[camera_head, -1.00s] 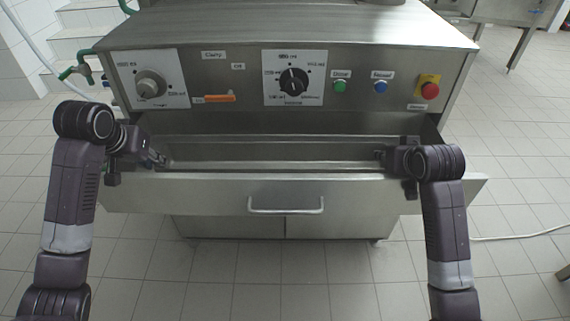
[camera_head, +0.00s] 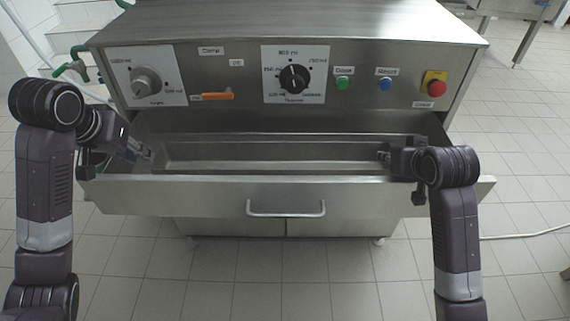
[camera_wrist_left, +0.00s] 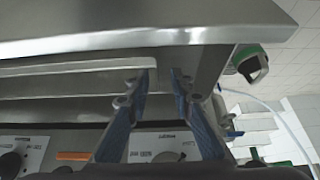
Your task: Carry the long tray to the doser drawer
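The long metal tray (camera_head: 270,152) lies level inside the open doser drawer (camera_head: 190,192), along its length. My left gripper (camera_head: 142,152) is at the tray's left end. In the left wrist view its two blue fingers (camera_wrist_left: 160,80) stand apart with a gap between them, and the tray's end (camera_wrist_left: 125,64) shows close by the left finger. No firm hold shows there. My right gripper (camera_head: 385,152) is at the tray's right end; its fingers are small and partly hidden, so their opening is unclear.
The control panel (camera_head: 225,78) with knobs and buttons stands above and behind the drawer. The drawer handle (camera_head: 286,213) sticks out in front. Green-handled piping (camera_head: 68,66) is at the left. Tiled floor in front of the machine is clear.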

